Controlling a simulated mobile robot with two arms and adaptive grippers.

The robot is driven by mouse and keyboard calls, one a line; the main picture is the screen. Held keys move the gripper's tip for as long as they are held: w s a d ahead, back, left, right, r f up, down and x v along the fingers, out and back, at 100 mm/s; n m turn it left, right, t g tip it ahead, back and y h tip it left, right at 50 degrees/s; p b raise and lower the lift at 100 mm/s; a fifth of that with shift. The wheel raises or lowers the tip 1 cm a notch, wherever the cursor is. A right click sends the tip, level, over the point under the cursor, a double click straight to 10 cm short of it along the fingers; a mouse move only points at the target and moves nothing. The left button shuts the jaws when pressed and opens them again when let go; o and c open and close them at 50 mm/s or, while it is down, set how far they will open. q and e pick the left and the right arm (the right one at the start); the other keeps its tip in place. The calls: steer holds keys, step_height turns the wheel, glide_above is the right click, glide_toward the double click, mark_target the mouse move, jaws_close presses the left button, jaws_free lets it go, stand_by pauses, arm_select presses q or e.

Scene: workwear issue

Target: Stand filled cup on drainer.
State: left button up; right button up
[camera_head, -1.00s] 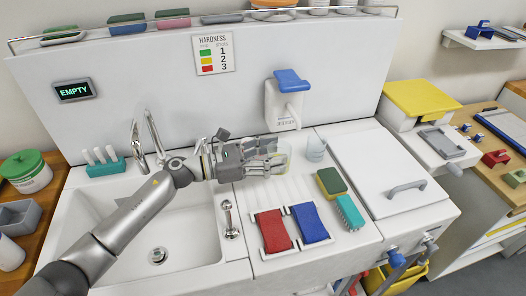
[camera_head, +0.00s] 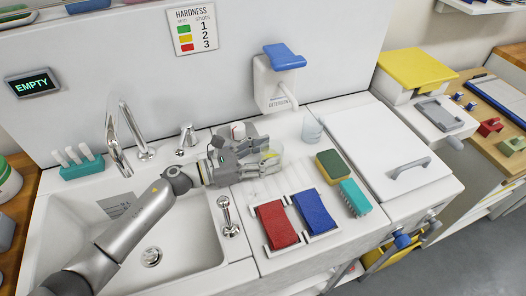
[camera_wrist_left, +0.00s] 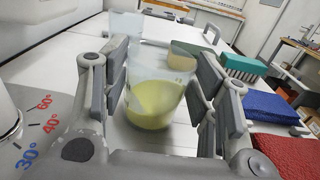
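A clear cup (camera_head: 274,158) with yellow liquid is in my left gripper (camera_head: 268,158), over the ribbed white drainer (camera_head: 262,190) right of the sink. In the left wrist view the cup (camera_wrist_left: 158,98) is upright between the finger pads, which lie close along both its sides. My left gripper (camera_wrist_left: 160,90) looks shut on it. Whether the cup's base touches the drainer cannot be told. My right gripper is in neither view.
A sponge (camera_head: 332,165), a teal brush (camera_head: 355,197), a red pad (camera_head: 276,225) and a blue pad (camera_head: 314,211) lie right and front. The sink (camera_head: 190,255) is left.

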arm_select(q)
steer(key=shift+o, duration=1.2)
steer(key=shift+s+d+r, duration=0.1)
steer(key=shift+s+d, duration=0.1)
steer(key=shift+d, duration=0.05)
steer(key=shift+o, duration=0.4)
steer(key=shift+w, duration=0.1)
steer(key=shift+w+a, duration=0.1)
steer(key=shift+a, duration=0.05)
steer(key=b+v, duration=0.3)
steer(key=v, duration=0.7)
steer(key=shift+a+b, duration=0.3)
steer(key=shift+s+a, duration=0.4)
steer(key=shift+a, duration=0.2)
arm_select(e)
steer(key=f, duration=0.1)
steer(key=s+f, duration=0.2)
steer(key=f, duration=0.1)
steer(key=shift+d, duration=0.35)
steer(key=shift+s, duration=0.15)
